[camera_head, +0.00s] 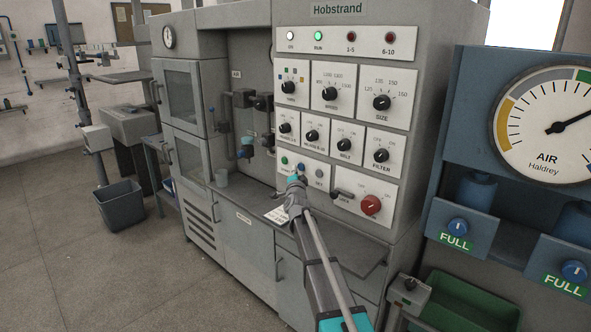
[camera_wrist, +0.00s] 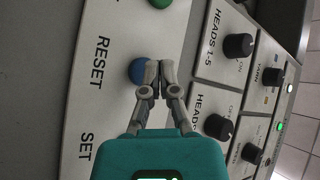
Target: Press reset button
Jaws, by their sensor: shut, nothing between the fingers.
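The blue reset button (camera_wrist: 138,72) sits on a pale panel beside the word RESET in the wrist view. It also shows in the head view (camera_head: 301,168), just above my gripper's tip. My gripper (camera_wrist: 155,74) is shut and empty, its fingertips in front of the panel and overlapping the right edge of the blue button. In the head view my gripper (camera_head: 297,179) reaches up to the lower button panel. I cannot tell whether the fingertips touch the button.
A green button (camera_wrist: 160,3) lies beyond the fingertips, and a grey button (camera_head: 319,173) is right of the blue one. Black knobs (camera_wrist: 239,46) stand out nearby. A red knob (camera_head: 371,205) is at lower right, above a grey ledge (camera_head: 345,240). The green RUN lamp (camera_head: 318,36) is lit.

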